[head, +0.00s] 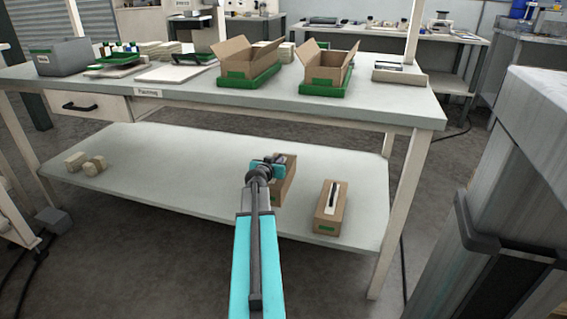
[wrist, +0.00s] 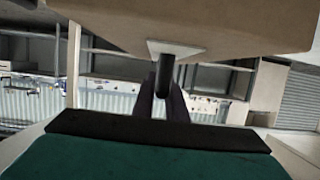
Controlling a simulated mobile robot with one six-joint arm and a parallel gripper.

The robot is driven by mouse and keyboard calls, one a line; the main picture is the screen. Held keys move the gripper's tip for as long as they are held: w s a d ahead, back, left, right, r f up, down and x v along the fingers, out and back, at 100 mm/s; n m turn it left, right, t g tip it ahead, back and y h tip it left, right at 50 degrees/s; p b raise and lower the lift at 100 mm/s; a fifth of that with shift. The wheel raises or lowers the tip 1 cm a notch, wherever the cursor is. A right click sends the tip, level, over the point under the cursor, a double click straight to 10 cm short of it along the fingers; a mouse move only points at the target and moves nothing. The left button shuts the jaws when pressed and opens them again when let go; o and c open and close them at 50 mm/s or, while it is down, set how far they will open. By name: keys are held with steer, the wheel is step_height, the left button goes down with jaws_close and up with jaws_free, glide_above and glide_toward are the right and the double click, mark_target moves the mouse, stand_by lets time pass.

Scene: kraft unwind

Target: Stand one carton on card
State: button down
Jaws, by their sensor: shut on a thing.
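My gripper (head: 267,166) is shut on the dark handle of a brown carton (head: 284,183), over the bench's lower shelf. In the wrist view the carton (wrist: 190,22) fills the top edge. Its dark handle (wrist: 167,70) on a pale plate is between my fingers (wrist: 164,103). My gripper hides part of the carton in the head view; I cannot tell whether it touches the shelf. A flat pale sheet (head: 175,73) on the bench top may be the card.
The lower shelf (head: 160,170) is mostly clear, with small tan blocks (head: 85,164) at its left. Two open boxes (head: 325,66) stand on green trays on the bench top (head: 390,103). A grey bin (head: 62,58) is at left. A large grey body (head: 520,180) stands at right.

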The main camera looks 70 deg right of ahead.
steer(key=w+a+r+n+t+y, duration=0.1)
steer(key=w+a+r+n+t, duration=0.2)
steer(key=w+a, duration=0.9)
steer(key=w+a+r+n+t+y, duration=0.2)
steer(key=w+a+r+n+t, duration=0.1)
steer(key=w+a, duration=0.9)
steer(key=w+a+r+n+t+y, duration=0.1)
steer(key=w+a+r+n+t, duration=0.15)
steer(key=w+a, duration=0.95)
steer(key=w+a+r+n+t+y, duration=0.1)
steer(key=w+a+r+n+y, duration=0.1)
steer(key=a, duration=1.2)
steer(key=w+a+r+n+t+y, duration=0.2)
steer(key=w+a+y, duration=0.3)
steer(key=a, duration=1)
steer(key=w+a+r+n+t+y, duration=0.2)
steer(key=w+a+r+n+y, duration=0.1)
steer(key=a, duration=1.2)
steer(key=shift+w+r+n+y, duration=0.3)
steer(key=shift+w+r+n, duration=0.15)
steer(key=shift+w+n, duration=0.4)
steer(key=shift+s, duration=0.1)
